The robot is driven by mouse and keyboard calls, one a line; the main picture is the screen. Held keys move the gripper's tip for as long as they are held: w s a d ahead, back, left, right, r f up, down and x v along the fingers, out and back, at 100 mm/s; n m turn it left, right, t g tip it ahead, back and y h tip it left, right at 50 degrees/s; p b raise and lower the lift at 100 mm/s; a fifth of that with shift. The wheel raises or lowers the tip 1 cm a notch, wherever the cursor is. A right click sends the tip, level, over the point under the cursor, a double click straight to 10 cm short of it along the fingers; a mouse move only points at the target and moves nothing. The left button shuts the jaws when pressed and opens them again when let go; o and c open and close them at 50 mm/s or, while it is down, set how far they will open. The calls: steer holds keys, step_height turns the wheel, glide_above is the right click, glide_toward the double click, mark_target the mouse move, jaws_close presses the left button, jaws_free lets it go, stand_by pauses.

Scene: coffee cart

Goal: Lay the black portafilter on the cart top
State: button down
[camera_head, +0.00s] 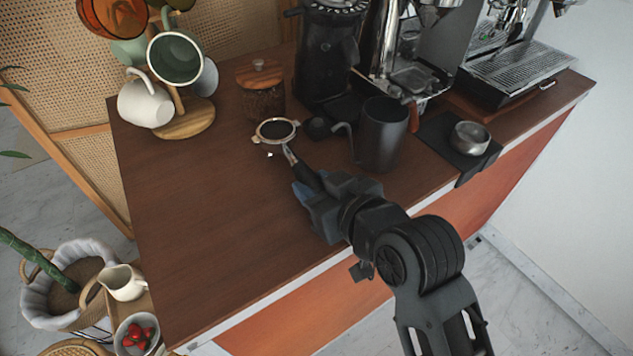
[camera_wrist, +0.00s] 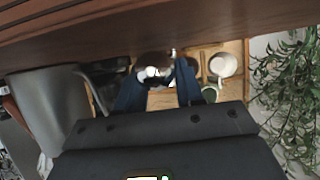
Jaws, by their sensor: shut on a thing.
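The black portafilter (camera_head: 277,130) has a round metal-rimmed basket with dark coffee in it. It lies over the left-middle of the brown wooden cart top (camera_head: 190,220), with its handle towards my arm. My gripper (camera_head: 310,183) is shut on the black handle, low over the cart top. In the wrist view my two blue fingers (camera_wrist: 160,90) close around the handle, and the metal neck of the portafilter (camera_wrist: 151,73) shows between them. The cart top (camera_wrist: 200,22) fills the upper part of that view. I cannot tell whether the portafilter touches the wood.
A dark grey pitcher (camera_head: 382,135) stands just right of the portafilter. A wooden-lidded jar (camera_head: 261,95), a grinder (camera_head: 328,50) and an espresso machine (camera_head: 500,65) stand behind. A mug tree (camera_head: 187,122) stands at the back left. The front left of the cart top is clear.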

steer(key=shift+f, duration=0.2)
stand_by(0.6)
steer(key=c, duration=0.6)
jaws_free()
steer(key=shift+s+f+b, duration=0.15)
steer(key=shift+b, duration=0.15)
steer(key=shift+v, duration=3.9)
steer(key=shift+d, duration=0.1)
